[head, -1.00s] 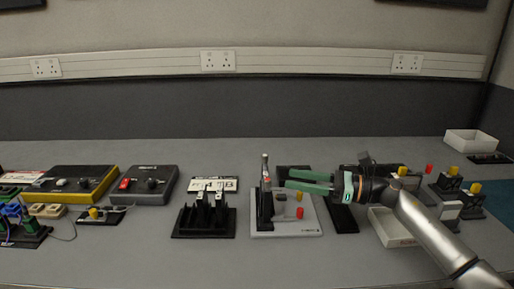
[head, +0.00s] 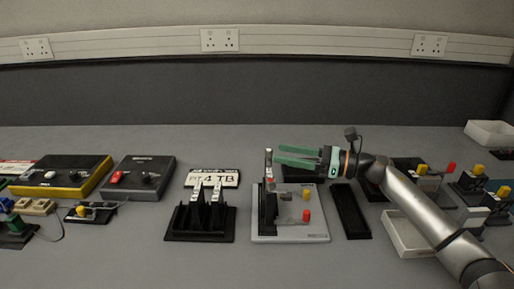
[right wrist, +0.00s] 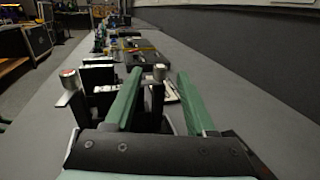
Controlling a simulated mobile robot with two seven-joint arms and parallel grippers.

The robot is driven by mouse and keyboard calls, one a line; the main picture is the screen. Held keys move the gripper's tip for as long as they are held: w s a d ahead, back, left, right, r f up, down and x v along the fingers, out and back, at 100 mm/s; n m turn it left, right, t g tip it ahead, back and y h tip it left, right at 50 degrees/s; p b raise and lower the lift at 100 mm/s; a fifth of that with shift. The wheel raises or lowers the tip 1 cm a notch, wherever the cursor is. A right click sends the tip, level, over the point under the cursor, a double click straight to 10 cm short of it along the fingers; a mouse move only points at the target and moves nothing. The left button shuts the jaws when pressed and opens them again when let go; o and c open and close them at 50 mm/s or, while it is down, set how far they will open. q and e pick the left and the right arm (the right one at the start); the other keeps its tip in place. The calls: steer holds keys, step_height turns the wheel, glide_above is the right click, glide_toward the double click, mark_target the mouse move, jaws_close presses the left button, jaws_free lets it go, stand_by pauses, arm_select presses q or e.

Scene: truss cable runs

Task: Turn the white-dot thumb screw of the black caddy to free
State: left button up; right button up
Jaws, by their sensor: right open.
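A grey plate (head: 318,226) carries a dark upright with a silver-topped post (head: 268,156); I cannot tell whether this is the black caddy. My right gripper (head: 279,155) is open, its green fingers pointing left close beside the post top. In the right wrist view, a silver knob on a dark post (right wrist: 160,74) shows between the two finger lines, apart from both fingers. A second silver knob with a red dot (right wrist: 69,79) stands left of the fingers. A white dot cannot be made out. My left gripper is not in view.
The plate also has yellow (head: 306,195) and red (head: 306,215) knobs. A black rack (head: 201,236) with several uprights stands left of it. A black strip (head: 350,211) and white tray (head: 403,236) lie right. The wall is behind.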

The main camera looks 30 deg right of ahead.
steer(key=x, duration=0.8)
steer(key=shift+p, duration=0.45)
jaws_close()
